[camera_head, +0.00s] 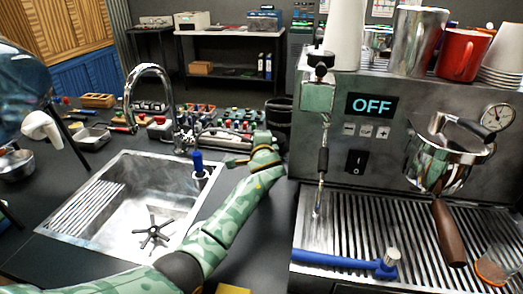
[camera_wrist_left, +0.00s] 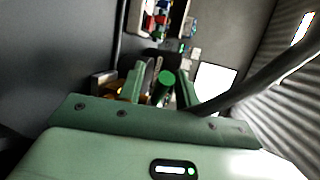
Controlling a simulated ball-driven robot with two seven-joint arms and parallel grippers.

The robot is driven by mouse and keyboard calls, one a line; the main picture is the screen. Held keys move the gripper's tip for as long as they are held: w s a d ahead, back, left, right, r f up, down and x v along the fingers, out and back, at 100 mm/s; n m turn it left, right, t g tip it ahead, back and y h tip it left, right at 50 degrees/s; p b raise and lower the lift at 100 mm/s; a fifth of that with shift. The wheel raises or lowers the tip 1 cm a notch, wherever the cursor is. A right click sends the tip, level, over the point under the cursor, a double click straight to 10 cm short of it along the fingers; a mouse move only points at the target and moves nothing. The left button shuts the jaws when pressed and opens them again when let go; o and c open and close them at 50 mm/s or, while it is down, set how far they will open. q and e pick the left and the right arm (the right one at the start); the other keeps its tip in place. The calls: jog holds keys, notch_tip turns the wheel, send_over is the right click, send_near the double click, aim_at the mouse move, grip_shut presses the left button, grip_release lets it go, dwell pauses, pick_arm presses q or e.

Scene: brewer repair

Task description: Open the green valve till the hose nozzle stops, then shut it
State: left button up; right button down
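My left arm reaches in from the bottom of the head view, with its left gripper (camera_head: 238,161) low behind the sink's right corner. In the left wrist view the left gripper (camera_wrist_left: 161,90) has its fingers apart, with a round green knob (camera_wrist_left: 167,78), likely the green valve's handle, between or just beyond them. A gap shows on the knob's left; contact on its right cannot be told. The valve is not clear in the head view. A blue tube with a metal end (camera_head: 345,263), possibly the hose nozzle, lies across the drip tray's front. My right gripper is not in view.
The coffee machine (camera_head: 336,150) stands at right, its display reading OFF. A steel sink (camera_head: 110,205) with a curved tap (camera_head: 146,72) and a blue-handled fitting (camera_head: 198,161) is at left. Several small parts and a dark bin (camera_head: 279,118) stand behind my gripper.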

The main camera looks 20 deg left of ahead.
pick_arm(q)
jog(key=p+v, duration=0.4)
jog(key=v, duration=1)
jog(key=shift+s+d, duration=0.2)
jog(key=shift+s, duration=0.3)
